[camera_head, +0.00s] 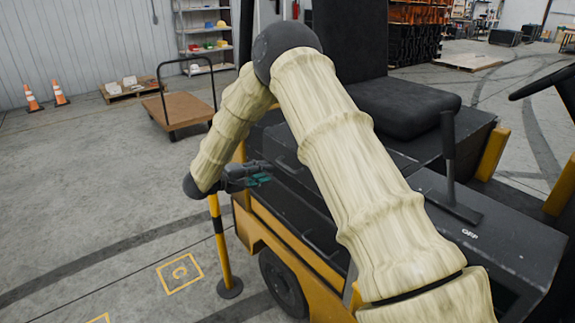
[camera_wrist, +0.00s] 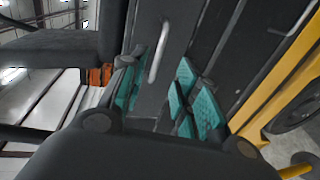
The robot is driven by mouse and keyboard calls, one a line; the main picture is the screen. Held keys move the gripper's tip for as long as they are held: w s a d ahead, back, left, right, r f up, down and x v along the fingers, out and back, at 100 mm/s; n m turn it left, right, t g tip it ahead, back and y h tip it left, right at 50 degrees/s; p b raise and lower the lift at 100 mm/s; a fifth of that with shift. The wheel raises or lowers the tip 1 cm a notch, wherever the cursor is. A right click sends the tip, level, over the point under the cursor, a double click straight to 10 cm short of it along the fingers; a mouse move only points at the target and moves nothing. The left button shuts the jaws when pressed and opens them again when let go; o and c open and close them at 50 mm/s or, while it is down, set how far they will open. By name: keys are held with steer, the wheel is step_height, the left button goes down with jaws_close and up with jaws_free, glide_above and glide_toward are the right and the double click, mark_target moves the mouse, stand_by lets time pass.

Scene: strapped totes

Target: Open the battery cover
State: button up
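The battery cover appears to be a dark panel (camera_head: 290,190) on the side of the yellow and black vehicle, below the seat; my arm hides part of it. In the wrist view, a dark panel (camera_wrist: 178,40) carries a pale bar handle (camera_wrist: 159,52). My gripper (camera_head: 260,174) is beside the vehicle, close to the dark panels. In the wrist view, my gripper (camera_wrist: 162,92) has its teal-padded fingers apart with nothing held. The handle appears in the gap between the fingers, seemingly beyond the tips; I see no contact.
The vehicle has a black seat (camera_head: 405,105), a lever (camera_head: 449,150) and a yellow frame (camera_head: 285,240). A yellow and black post (camera_head: 219,245) stands just below my gripper. A flat cart (camera_head: 178,108) is behind on the left.

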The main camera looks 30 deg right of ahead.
mark_target(287, 167)
steer(key=p+x, duration=0.3)
steer(key=x, duration=0.8)
steer(key=shift+s+p, duration=0.1)
steer(key=shift+p, duration=0.3)
steer(key=shift+a, duration=0.1)
jaws_close()
